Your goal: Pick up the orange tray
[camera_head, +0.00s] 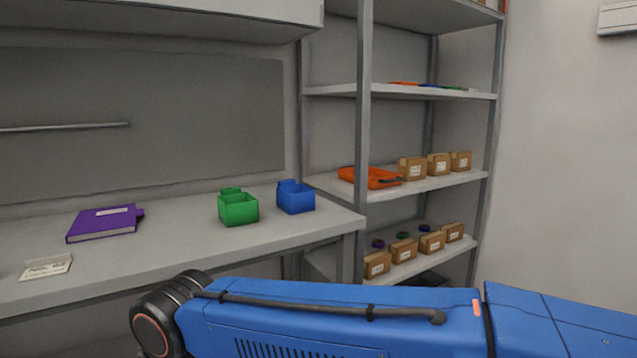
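The orange tray (373,179) sits at the left end of the middle shelf of the rack, partly behind the rack's front post. A dark handle shows at its right front side. My blue arm link crosses the bottom of the view, well below and in front of the shelf. My gripper is not in view.
A workbench (180,250) on the left holds a green bin (238,208), a blue bin (295,197), a purple binder (104,222) and a small card (46,267). Cardboard boxes (412,168) stand right of the tray. The rack post (363,120) stands in front.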

